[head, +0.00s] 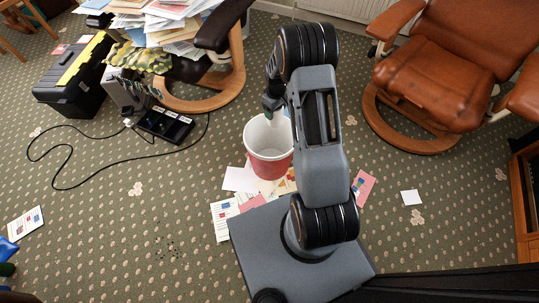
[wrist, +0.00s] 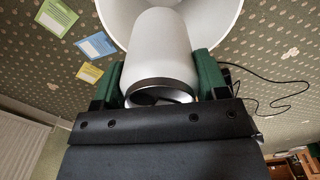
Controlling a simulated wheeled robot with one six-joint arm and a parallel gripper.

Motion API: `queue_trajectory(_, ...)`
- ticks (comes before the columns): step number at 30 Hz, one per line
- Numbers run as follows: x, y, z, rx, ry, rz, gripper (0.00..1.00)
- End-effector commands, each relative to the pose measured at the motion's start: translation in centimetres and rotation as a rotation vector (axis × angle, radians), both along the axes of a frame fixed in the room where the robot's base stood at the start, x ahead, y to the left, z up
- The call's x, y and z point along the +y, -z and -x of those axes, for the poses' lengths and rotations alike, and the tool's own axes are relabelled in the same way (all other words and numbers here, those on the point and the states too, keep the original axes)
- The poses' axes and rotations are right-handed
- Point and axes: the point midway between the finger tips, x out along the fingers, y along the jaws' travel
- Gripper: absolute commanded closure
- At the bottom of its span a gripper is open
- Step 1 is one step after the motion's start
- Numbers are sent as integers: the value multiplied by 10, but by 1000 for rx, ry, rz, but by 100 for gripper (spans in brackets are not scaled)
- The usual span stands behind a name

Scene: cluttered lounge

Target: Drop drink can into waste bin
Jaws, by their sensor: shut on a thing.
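The waste bin (head: 268,166), red outside and white inside, stands on the carpet just left of my arm in the head view. Its pale inside wall also shows at the top of the wrist view (wrist: 117,18). The white drink can (wrist: 162,52) sits between the green fingers of my gripper (wrist: 162,72), which is shut on it. In the wrist view the can overlaps the bin's opening. In the head view my gripper (head: 274,103) is at the bin's far rim, partly hidden by my arm.
Papers (head: 225,217) lie around the bin's foot. A black toolbox (head: 72,86), a power strip (head: 165,124) and its cable are at left. A brown leather chair (head: 435,75) stands at right, and a paper-stacked chair (head: 200,95) behind. Front-left carpet is mostly clear.

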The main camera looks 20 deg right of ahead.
Motion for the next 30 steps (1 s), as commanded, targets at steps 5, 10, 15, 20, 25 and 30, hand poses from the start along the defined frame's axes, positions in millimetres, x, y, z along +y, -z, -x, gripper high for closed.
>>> queue_trajectory(5, 0, 22, 0, 1, 1, 0, 67)
queue_trajectory(10, 0, 40, 0, 1, 2, -1, 67)
queue_trajectory(15, 0, 48, 0, 0, 3, 0, 67)
queue_trajectory(20, 0, 47, 0, 0, 3, 0, 67)
queue_trajectory(25, 0, 47, 0, 0, 3, 0, 27)
queue_trajectory(30, 0, 47, 0, 0, 3, 0, 10)
